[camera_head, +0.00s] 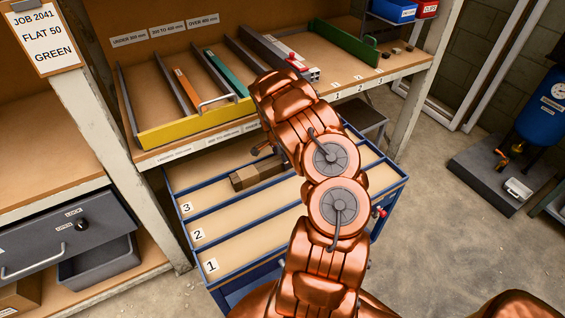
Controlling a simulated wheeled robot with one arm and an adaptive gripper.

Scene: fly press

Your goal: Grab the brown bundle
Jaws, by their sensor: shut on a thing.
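The brown bundle (246,179) is a set of dark brown bars in the slot marked 3 of the blue-edged trolley top (222,248). My copper arm crosses in front and hides its right end. My gripper (265,152) shows only in part, as dark fingers at the bundle's far side, behind my arm. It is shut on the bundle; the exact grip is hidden. The bundle lies along the slot, and I cannot tell whether it is clear of the surface.
Slots 1 and 2 look empty. Behind stands a shelf with a yellow-fronted tray (196,124) holding bars, and a green rail (345,42). A grey drawer (68,237) is at left. A blue tank (545,105) stands at right, with open floor before it.

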